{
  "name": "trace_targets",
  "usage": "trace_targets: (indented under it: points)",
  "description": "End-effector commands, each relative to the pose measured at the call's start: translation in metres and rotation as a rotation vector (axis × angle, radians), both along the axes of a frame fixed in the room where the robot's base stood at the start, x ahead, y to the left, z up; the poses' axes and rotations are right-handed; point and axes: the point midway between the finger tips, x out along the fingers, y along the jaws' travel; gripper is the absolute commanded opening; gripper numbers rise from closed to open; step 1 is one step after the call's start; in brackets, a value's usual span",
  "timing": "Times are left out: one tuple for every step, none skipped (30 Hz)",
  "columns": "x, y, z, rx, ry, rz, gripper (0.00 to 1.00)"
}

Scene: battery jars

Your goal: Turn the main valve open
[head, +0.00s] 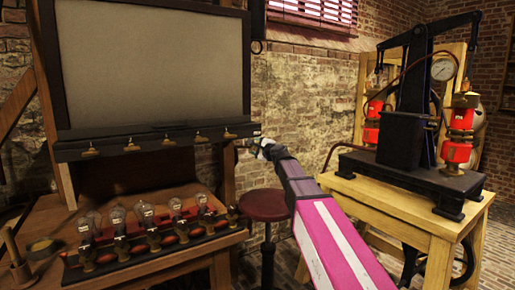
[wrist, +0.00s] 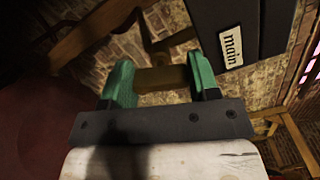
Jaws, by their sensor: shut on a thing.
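The main valve shows in the wrist view as a brass-coloured handle (wrist: 163,79) on a dark body beside a white label reading "main" (wrist: 231,47). My gripper (wrist: 162,84) has its two green fingers on either side of this handle and is shut on it. In the head view my gripper (head: 262,147) is at the right end of the black rail (head: 150,141) under the grey screen. The valve handle is mostly hidden there by my gripper, so how far it is turned cannot be told.
Several small brass valves (head: 168,141) line the rail. Below it, glass bulbs (head: 118,215) stand in a rack on the wooden bench. A red stool (head: 264,205) stands below my arm. A wooden table (head: 400,205) with a black machine is at the right.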

Motion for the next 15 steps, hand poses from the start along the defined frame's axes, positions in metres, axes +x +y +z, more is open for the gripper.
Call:
trace_targets:
  points:
    - [-0.0004, 0.0002, -0.0006, -0.033, -0.021, 0.0, 0.32]
    - [-0.0004, 0.0003, -0.0007, -0.053, -0.034, 0.0, 0.32]
    - [-0.0004, 0.0003, -0.0008, -0.078, -0.052, 0.0, 0.32]
    - [-0.0005, 0.0002, -0.0009, -0.097, -0.064, 0.0, 0.32]
    - [-0.0004, 0.0003, -0.001, -0.116, -0.077, 0.0, 0.32]
    - [-0.0005, 0.0002, -0.0011, -0.137, -0.092, 0.0, 0.32]
    - [-0.0005, 0.0003, -0.0012, -0.153, -0.102, 0.0, 0.32]
    - [-0.0006, 0.0003, -0.0013, -0.169, -0.113, 0.0, 0.32]
    - [-0.0005, 0.0002, -0.0014, -0.187, -0.125, 0.0, 0.32]
    - [-0.0005, 0.0003, -0.0015, -0.199, -0.134, 0.0, 0.32]
    - [-0.0005, 0.0003, -0.0015, -0.212, -0.142, 0.0, 0.32]
    - [-0.0006, 0.0003, -0.0016, -0.225, -0.151, 0.0, 0.32]
    - [-0.0006, 0.0003, -0.0017, -0.236, -0.158, 0.0, 0.32]
    - [-0.0006, 0.0003, -0.0017, -0.244, -0.164, 0.0, 0.32]
    - [-0.0006, 0.0004, -0.0018, -0.255, -0.171, 0.0, 0.32]
